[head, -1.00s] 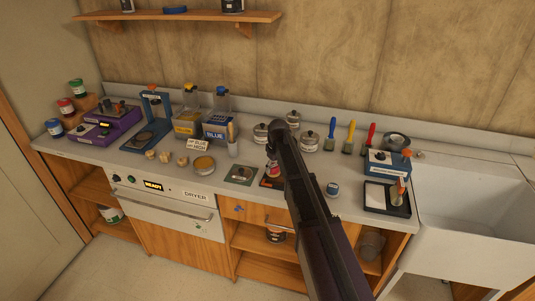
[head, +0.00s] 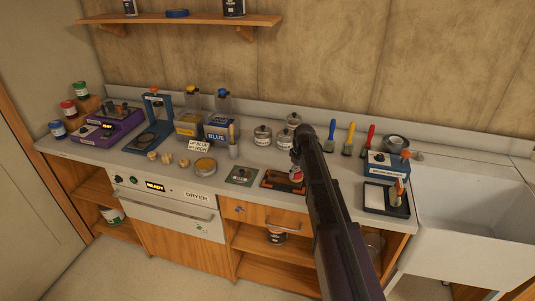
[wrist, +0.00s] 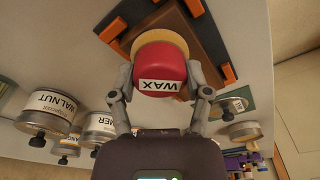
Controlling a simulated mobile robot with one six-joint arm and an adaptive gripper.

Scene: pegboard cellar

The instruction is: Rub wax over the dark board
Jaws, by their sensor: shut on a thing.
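My gripper (wrist: 161,78) is shut on a red wax applicator (wrist: 160,66) with a round yellowish pad and a white WAX label. In the head view the applicator (head: 296,174) is below my gripper, near the right part of the dark board (head: 276,181). In the wrist view the dark board (wrist: 210,45) lies beyond the pad, with orange corner pieces around it. The applicator and gripper hide part of the board. I cannot tell whether the pad touches the board.
A green mat (head: 242,176) and an open tin (head: 205,165) are left of the board. Lidded jars (head: 262,136) stand behind it. A black tray (head: 377,205) and the sink (head: 465,200) are to the right. The counter's front edge is close to the board.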

